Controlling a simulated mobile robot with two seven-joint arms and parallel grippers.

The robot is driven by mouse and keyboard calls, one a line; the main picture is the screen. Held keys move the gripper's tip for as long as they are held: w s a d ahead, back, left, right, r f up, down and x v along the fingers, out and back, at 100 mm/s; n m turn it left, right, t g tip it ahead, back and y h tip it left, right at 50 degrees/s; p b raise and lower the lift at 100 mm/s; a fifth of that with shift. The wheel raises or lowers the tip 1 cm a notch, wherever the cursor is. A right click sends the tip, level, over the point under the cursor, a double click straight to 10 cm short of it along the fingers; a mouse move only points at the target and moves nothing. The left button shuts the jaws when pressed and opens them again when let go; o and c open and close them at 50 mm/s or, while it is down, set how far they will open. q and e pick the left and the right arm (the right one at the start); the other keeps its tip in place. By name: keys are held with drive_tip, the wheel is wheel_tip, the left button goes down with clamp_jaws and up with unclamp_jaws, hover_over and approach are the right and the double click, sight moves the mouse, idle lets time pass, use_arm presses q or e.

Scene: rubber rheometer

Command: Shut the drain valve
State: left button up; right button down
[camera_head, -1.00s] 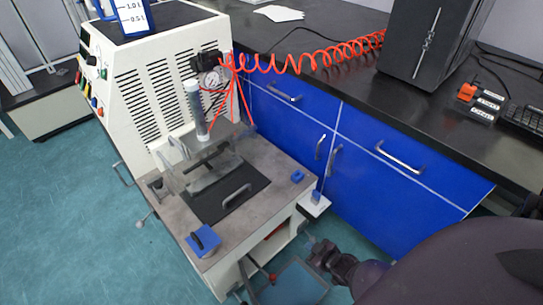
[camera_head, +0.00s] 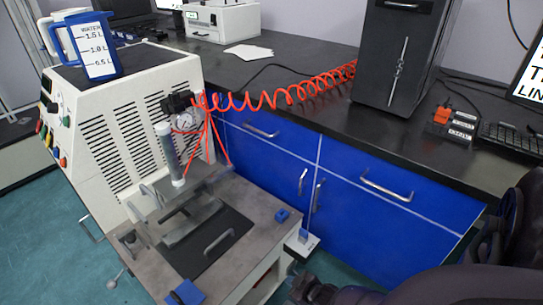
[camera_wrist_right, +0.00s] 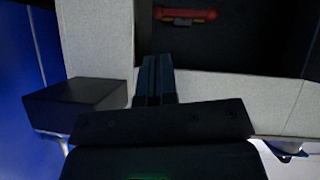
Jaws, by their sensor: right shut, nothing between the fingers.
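A red lever-like bar (camera_wrist_right: 185,14) with a small yellowish part under it shows in the right wrist view, inside a dark opening in the pale machine front; it looks like the drain valve handle. Its exact angle is hard to read. My right gripper (camera_wrist_right: 155,80) is shut and empty, its fingers pointing toward the opening, below and left of the bar and apart from it in the picture. In the head view my right gripper (camera_head: 302,290) is at the bottom edge, low beside the machine (camera_head: 130,120). The valve is out of sight there. My left gripper is not in view.
A dark block (camera_wrist_right: 75,103) is left of the fingers in the wrist view. Blue cabinets (camera_head: 380,210) stand right of the machine. A water jug (camera_head: 92,48) sits on top.

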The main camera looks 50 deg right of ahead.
sight(270, 271)
use_arm(q)
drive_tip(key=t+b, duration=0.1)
drive_tip(key=b, duration=0.1)
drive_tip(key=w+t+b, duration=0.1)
drive_tip(key=b, duration=0.1)
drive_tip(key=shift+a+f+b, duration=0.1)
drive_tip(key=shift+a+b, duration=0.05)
drive_tip(key=shift+b, duration=0.2)
use_arm(e)
drive_tip(key=x, duration=1)
drive_tip(key=shift+w+f, duration=0.15)
drive_tip(key=shift+f, duration=0.1)
